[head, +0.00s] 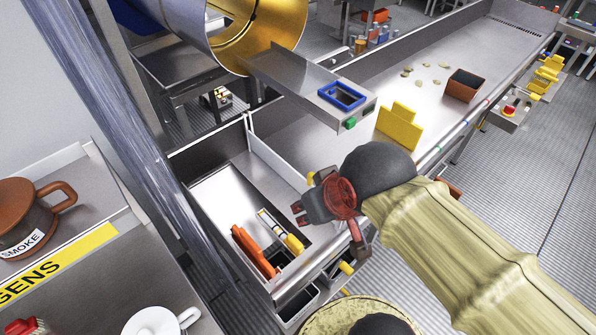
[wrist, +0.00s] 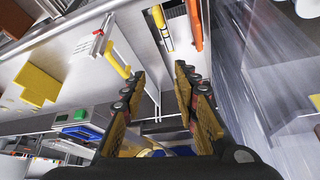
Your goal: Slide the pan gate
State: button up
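The pan gate (head: 272,152) is a thin white plate standing across the long steel pan, with a yellow handle (head: 310,179) at its near end. In the wrist view the yellow handle (wrist: 117,58) shows up and left of my fingertips. My gripper (head: 303,208) is over the pan's near end, close beside the handle. In the wrist view my gripper (wrist: 160,74) has its two fingers apart, with no object held between them. The handle is outside the fingers, and I see no clear contact. The arm hides part of the pan's near rim.
An orange tool (head: 254,252) and a white-and-yellow tool (head: 280,230) lie in the near bin. A yellow block (head: 400,126) and a brown box (head: 464,85) stand along the pan. A metal chute with a blue frame (head: 342,95) juts over the pan beneath the drum (head: 255,30).

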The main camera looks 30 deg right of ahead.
jog(key=shift+o, duration=0.3)
jog(key=shift+d+r+p, duration=0.15)
jog(key=shift+r+p, duration=0.25)
jog(key=shift+p, duration=0.25)
jog(key=w+d+f+n+g+h+p, duration=0.25)
jog(key=w+d+f+g+p, duration=0.25)
jog(key=w+d+f+p, duration=0.85)
jog(key=shift+n, duration=0.35)
jog(key=f+b, duration=0.1)
jog(key=w+f+b, duration=0.1)
jog(key=f, duration=0.1)
jog(key=w+f, duration=0.1)
jog(key=shift+a+f+b, duration=0.35)
jog(key=shift+b, duration=0.05)
jog(key=shift+c, duration=1.2)
grip_shut()
